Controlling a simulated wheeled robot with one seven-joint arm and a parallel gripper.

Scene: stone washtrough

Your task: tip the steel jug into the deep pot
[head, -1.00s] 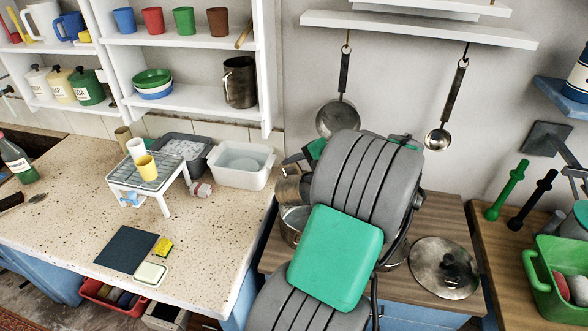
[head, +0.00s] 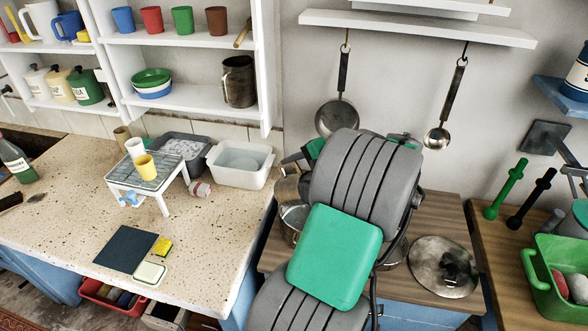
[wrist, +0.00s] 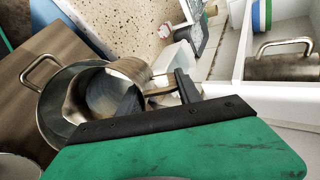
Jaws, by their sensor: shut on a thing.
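The steel jug (wrist: 122,82) is tipped well over in the wrist view, with its open mouth above the deep pot. My gripper (wrist: 160,93) is shut on the jug's handle. The deep pot (wrist: 47,106) is a wide steel pot with a loop handle, standing below and to the left of the jug. Whether anything is flowing out cannot be seen. In the head view, my arm hides most of the pot (head: 289,224), and the jug (head: 289,188) shows only in part.
A steel lid (head: 443,268) lies on the wooden top right of my arm. A white basin (head: 240,165) and a wire rack (head: 148,172) with cups stand on the speckled counter. A pan (head: 337,117) and a ladle (head: 438,138) hang behind.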

